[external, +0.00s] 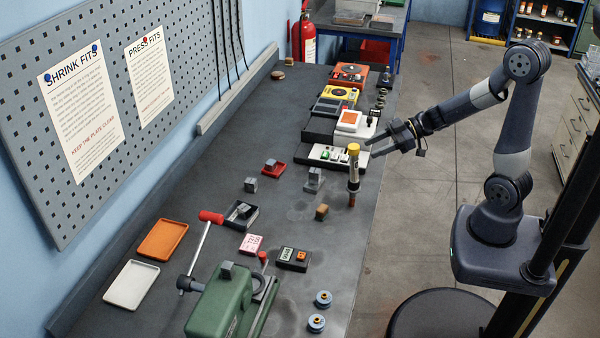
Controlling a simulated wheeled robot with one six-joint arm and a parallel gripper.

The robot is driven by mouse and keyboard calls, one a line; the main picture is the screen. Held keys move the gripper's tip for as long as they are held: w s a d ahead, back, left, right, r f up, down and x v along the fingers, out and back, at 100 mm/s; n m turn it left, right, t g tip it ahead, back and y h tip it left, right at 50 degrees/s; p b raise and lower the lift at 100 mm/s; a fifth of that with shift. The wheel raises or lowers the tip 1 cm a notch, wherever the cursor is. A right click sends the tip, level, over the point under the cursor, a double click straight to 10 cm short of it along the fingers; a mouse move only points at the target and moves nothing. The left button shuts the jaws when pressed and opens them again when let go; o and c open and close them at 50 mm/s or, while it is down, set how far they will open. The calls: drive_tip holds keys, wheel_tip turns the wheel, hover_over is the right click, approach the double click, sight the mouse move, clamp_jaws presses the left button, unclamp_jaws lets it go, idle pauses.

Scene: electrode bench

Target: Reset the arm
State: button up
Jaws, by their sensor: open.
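My arm reaches from the right over the near right edge of the bench. My gripper (378,145) is open, its two fingers pointing left. It is close to the right of a yellow-topped upright tool (353,169) with a dark and brown lower part. I cannot tell whether the fingers touch this tool. Nothing shows between the fingers.
The grey bench (200,210) holds an orange tray (162,239), a white tray (131,284), a green press (222,303) with a red-knobbed lever, and small blocks. Several devices, including a yellow one (340,94), line the far right side. A pegboard (190,50) stands behind.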

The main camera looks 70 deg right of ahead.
drive_tip(key=v, duration=0.6)
drive_tip(key=x, duration=1.2)
drive_tip(key=shift+a+f+b, duration=0.1)
drive_tip(key=shift+a+b, duration=0.05)
drive_tip(key=shift+b, duration=0.15)
drive_tip(key=r+p, duration=0.1)
drive_tip(key=r, duration=0.2)
drive_tip(key=r+p, duration=0.1)
drive_tip(key=r, duration=0.3)
drive_tip(key=r+p, duration=0.1)
drive_tip(key=r, duration=0.2)
drive_tip(key=shift+w+a+r, duration=0.1)
drive_tip(key=shift+w+r, duration=0.05)
drive_tip(key=shift+w, duration=0.25)
drive_tip(key=d+b+x, duration=0.1)
drive_tip(key=x, duration=0.9)
drive_tip(key=shift+w, duration=0.5)
drive_tip(key=shift+a+r, duration=0.1)
